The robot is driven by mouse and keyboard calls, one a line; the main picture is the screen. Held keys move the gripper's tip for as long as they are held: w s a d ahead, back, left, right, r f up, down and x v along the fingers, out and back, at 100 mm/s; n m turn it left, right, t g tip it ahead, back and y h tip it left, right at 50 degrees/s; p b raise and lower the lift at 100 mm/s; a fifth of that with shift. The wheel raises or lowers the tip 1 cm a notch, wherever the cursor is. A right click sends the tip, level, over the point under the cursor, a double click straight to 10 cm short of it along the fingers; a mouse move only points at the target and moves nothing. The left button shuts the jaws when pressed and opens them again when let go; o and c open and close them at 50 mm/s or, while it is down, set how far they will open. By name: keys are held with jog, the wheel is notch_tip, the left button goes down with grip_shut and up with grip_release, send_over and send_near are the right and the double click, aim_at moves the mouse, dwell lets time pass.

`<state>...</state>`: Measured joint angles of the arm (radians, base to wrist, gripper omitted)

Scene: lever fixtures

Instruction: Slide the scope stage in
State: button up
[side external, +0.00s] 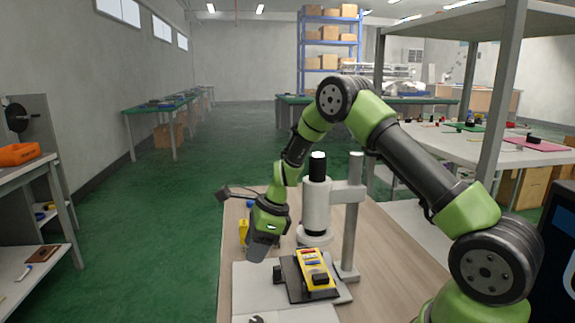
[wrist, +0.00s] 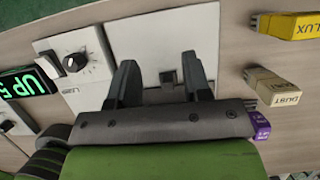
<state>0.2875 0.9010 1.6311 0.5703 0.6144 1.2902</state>
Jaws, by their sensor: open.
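The microscope (side external: 316,210) stands on the wooden table, with a white barrel, black eyepiece and grey post. Its dark stage (side external: 296,283) sits low at the front, tilted in the picture, with a yellow piece (side external: 315,270) on top. My gripper (side external: 258,252) points down just left of the stage and looks apart from it. In the wrist view my gripper (wrist: 160,62) has its two dark fingers spread, with nothing held. A small dark part (wrist: 167,77) on a pale plate (wrist: 165,35) shows between the fingers; I cannot tell whether it belongs to the stage.
A white panel with a black knob (wrist: 74,61) and a green lit display (wrist: 30,85) lie left in the wrist view. Labelled yellow (wrist: 290,26), cream (wrist: 272,86) and purple (wrist: 260,126) blocks are on the right. The table's right side (side external: 385,265) is clear.

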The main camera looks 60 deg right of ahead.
jog(key=x, duration=0.7)
jog(key=shift+f, duration=0.2)
jog(key=w+a, duration=0.2)
jog(key=shift+w+a+r, duration=0.3)
jog(key=shift+w+a, duration=0.05)
jog(key=shift+a, duration=0.05)
jog(key=v, duration=1)
notch_tip(320, 180, up, 14)
jog(key=n+t, duration=0.1)
jog(key=n, duration=0.8)
send_over(239, 285)
jog(key=s+a, duration=0.3)
jog(key=s, duration=0.5)
jog(key=s+a+r+n+t, duration=0.1)
jog(key=s+r+n, duration=0.4)
jog(key=s, duration=0.3)
jog(key=shift+s+a+n+h, duration=0.15)
jog(key=shift+a+n+h, duration=0.2)
jog(key=shift+n, duration=0.25)
jog(key=s+n+t, duration=0.2)
jog(key=s+n, duration=0.5)
jog(key=s, duration=0.3)
jog(key=shift+s+a+r+n, duration=0.25)
jog(key=shift+s+a+n, duration=0.05)
jog(key=shift+s+n, duration=0.1)
